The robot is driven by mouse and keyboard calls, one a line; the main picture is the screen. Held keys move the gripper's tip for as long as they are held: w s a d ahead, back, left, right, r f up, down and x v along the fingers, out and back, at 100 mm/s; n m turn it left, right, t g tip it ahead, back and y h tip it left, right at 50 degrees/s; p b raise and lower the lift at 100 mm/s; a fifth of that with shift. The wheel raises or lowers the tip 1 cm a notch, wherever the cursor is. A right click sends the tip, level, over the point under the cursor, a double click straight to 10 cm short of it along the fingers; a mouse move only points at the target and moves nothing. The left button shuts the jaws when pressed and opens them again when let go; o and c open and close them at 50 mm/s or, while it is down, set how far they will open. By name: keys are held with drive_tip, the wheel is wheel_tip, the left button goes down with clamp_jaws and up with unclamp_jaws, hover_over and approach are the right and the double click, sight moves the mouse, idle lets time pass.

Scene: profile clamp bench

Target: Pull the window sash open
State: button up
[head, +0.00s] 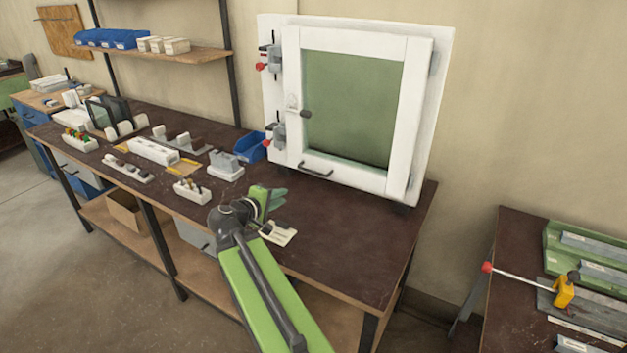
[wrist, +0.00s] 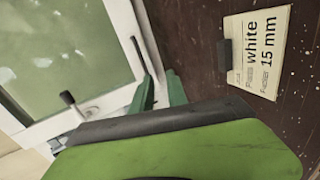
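The white window sash (head: 399,118) with green glass sits in a white frame (head: 437,92) standing at the back of the bench; it looks closed. A black bar handle (head: 315,171) is on its bottom rail, and a dark knob (head: 306,114) is on its left stile. In the wrist view the sash (wrist: 118,25) fills the upper left, with the bar handle (wrist: 138,54) and knob (wrist: 67,98). My gripper (head: 279,199) has green fingers, apart and empty, in front of and left of the handle. In the wrist view the fingertips (wrist: 160,84) point toward the handle's lower end without visible contact.
A card reading "white 15 mm" (wrist: 258,50) lies on the dark bench top (head: 352,236). A blue bin (head: 250,147) and several small fixtures stand left. The bench right of my gripper is clear.

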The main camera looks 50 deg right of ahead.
sight(312, 172)
drive_tip(key=shift+n+h, duration=0.4)
drive_tip(key=shift+h, duration=0.3)
drive_tip(key=r+b+x, duration=0.1)
drive_tip(key=x, duration=0.5)
drive_tip(key=b+x, duration=0.1)
drive_tip(key=x, duration=0.5)
drive_tip(key=r+b+x, duration=0.1)
drive_tip(key=x, duration=0.6)
drive_tip(key=shift+s+d+r+b, duration=0.1)
drive_tip(key=shift+d+r+b, duration=0.2)
drive_tip(key=shift+d+r, duration=0.1)
clamp_jaws()
